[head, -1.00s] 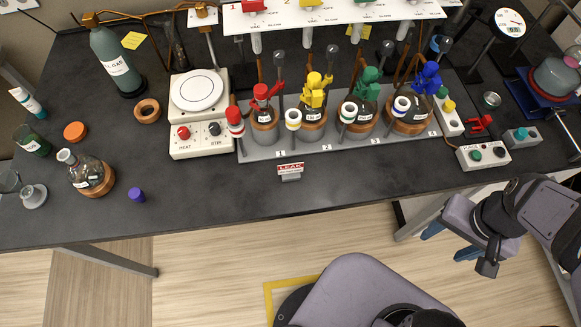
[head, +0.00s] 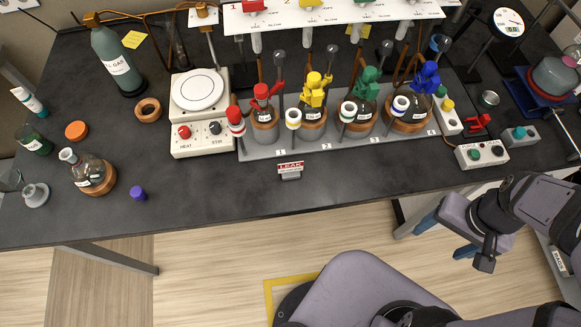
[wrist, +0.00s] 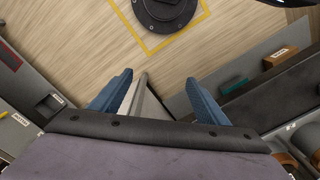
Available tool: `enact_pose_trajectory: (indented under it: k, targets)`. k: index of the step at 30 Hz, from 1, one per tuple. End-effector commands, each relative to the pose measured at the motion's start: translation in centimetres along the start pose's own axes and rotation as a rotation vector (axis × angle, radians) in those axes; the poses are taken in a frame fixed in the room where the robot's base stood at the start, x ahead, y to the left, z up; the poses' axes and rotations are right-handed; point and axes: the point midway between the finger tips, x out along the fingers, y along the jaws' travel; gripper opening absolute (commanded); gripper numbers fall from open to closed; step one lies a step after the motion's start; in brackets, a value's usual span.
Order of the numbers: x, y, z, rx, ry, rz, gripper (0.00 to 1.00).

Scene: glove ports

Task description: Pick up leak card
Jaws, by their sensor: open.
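The leak card (head: 290,168) is a small white card with a red band reading LEAK. It stands in a grey holder at the front edge of the grey flask rack, near the label 1. My gripper (head: 446,234) is at the lower right in the head view, in front of the bench's front edge and well to the right of the card. Its blue fingers are apart with nothing between them. The open fingers also show in the wrist view (wrist: 160,100), over the floor and a bench leg. The card is not in the wrist view.
The rack (head: 340,143) holds several flasks with coloured clamps behind the card. A white hotplate (head: 195,135) stands left of it, and a purple cap (head: 138,194) lies farther left. A button box (head: 482,153) is at the right. The bench top in front of the card is clear.

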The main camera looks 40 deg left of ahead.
Motion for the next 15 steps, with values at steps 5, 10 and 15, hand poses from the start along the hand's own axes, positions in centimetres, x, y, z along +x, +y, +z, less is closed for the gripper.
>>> enact_pose_trajectory:
  k: [5,10,15]
  targets:
    - [1.3,-0.6,-0.2,-0.073,-0.05,-0.033,0.69]
    - [3.8,-0.9,0.2,-0.162,-0.096,-0.063,0.69]
    - [6.5,-0.8,1.6,-0.245,-0.143,-0.076,0.69]
